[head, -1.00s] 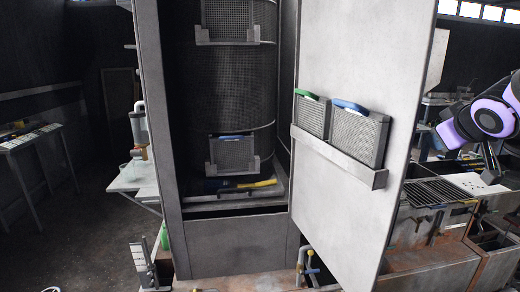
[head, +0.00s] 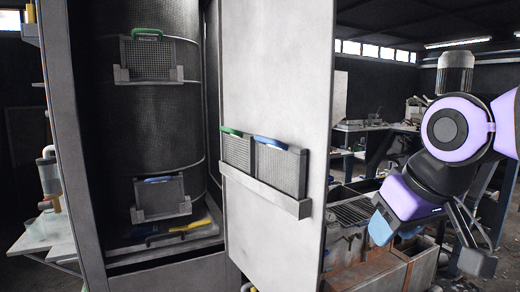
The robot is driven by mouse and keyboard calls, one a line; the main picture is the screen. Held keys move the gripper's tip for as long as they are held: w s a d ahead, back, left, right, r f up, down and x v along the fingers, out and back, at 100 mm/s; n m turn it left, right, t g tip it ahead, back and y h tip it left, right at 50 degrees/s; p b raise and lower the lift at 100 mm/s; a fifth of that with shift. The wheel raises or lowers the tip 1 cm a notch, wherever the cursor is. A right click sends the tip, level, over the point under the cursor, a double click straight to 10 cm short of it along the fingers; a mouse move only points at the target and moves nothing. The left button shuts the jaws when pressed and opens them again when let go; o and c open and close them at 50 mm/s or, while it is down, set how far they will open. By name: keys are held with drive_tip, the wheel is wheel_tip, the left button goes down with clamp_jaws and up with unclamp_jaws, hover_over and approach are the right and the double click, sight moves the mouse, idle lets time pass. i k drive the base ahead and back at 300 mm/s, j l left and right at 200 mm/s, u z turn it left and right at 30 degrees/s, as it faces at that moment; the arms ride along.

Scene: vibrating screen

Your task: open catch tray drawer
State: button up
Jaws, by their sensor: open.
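A tall dark cabinet stands at the left with its grey door (head: 272,90) swung open. Inside is a mesh drum (head: 150,100). At its foot is a flat grey tray (head: 205,236) with a yellow-handled and a blue item on it. Below the tray is a plain grey lower front panel (head: 180,274), partly cut off by the picture edge. I cannot tell for certain which part is the catch tray drawer. My gripper (head: 472,244) hangs at the lower right, open, well to the right of the door and apart from the cabinet.
A rack (head: 265,196) on the door holds two mesh screens with green and blue handles. Two more screens sit on the drum. Bins with a grate (head: 352,213) stand behind and right of the door. The door's free edge lies between my gripper and the cabinet.

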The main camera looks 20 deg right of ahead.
sight(119, 243)
drive_tip(key=i+l, duration=0.1)
drive_tip(key=l, duration=0.9)
drive_tip(key=i+l, duration=0.15)
drive_tip(key=l, duration=0.35)
drive_tip(key=l+u, duration=0.4)
drive_tip(key=l, duration=0.4)
drive_tip(key=l+u, duration=0.4)
drive_tip(key=l, duration=0.45)
drive_tip(key=u, duration=0.5)
drive_tip(key=i+j, duration=0.25)
drive_tip(key=j, duration=0.15)
drive_tip(key=i+j, duration=0.25)
drive_tip(key=j, duration=0.15)
drive_tip(key=i+j, duration=0.2)
drive_tip(key=j, duration=0.2)
drive_tip(key=i+j+u, duration=0.1)
drive_tip(key=j, duration=0.3)
drive_tip(key=i+j, duration=0.25)
drive_tip(key=j, duration=0.1)
